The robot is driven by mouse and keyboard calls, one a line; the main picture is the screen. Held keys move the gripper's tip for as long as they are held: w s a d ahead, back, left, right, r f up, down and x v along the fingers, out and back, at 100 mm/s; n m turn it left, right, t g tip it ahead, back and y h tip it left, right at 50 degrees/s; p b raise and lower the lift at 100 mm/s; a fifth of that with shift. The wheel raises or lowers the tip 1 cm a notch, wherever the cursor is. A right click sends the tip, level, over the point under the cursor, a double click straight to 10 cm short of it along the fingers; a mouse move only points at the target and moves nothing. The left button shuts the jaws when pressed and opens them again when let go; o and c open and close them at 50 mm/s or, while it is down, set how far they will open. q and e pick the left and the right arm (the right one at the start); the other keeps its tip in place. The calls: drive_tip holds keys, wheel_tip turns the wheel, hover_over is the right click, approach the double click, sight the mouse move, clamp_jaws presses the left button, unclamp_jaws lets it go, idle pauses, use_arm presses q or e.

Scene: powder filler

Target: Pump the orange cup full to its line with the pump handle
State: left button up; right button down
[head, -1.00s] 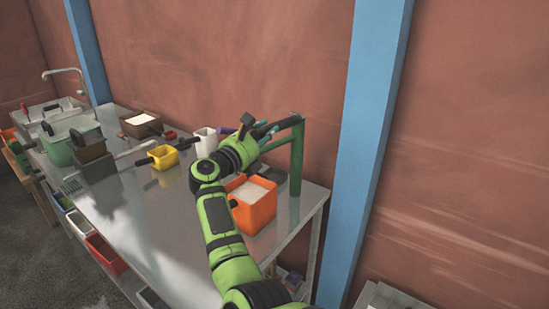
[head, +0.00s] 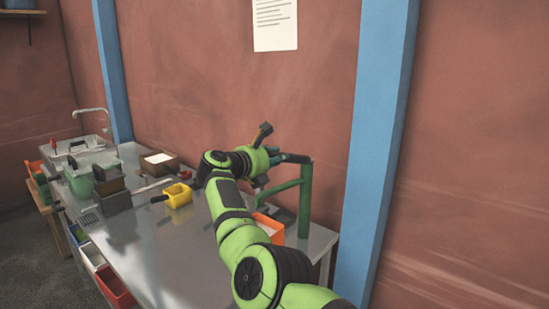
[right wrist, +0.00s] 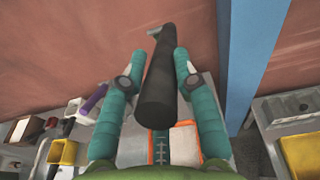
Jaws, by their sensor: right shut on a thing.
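The orange cup (head: 270,232) stands on the metal table below the green pump stand (head: 305,200). My right arm hides much of it, and its fill line does not show. In the right wrist view the cup (right wrist: 185,125) is below my fingers, with pale contents partly in sight. My right gripper (head: 276,156) is at the top of the stand, above the cup. In the right wrist view its teal fingers (right wrist: 155,80) are on either side of the thick dark pump handle (right wrist: 159,85), shut on it. My left gripper is out of view.
A yellow cup (head: 178,196) stands on the table left of my arm. A blue pillar (head: 375,150) stands right of the pump. The front tabletop is clear.

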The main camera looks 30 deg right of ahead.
drive_tip(key=shift+d+r, duration=0.3)
drive_tip(key=shift+r, duration=0.45)
drive_tip(key=c, duration=1)
unclamp_jaws()
drive_tip(key=shift+d+f, duration=0.15)
drive_tip(key=shift+f, duration=0.1)
drive_tip(key=shift+f, duration=0.15)
drive_tip(key=v, duration=1.2)
drive_tip(key=shift+w, duration=0.1)
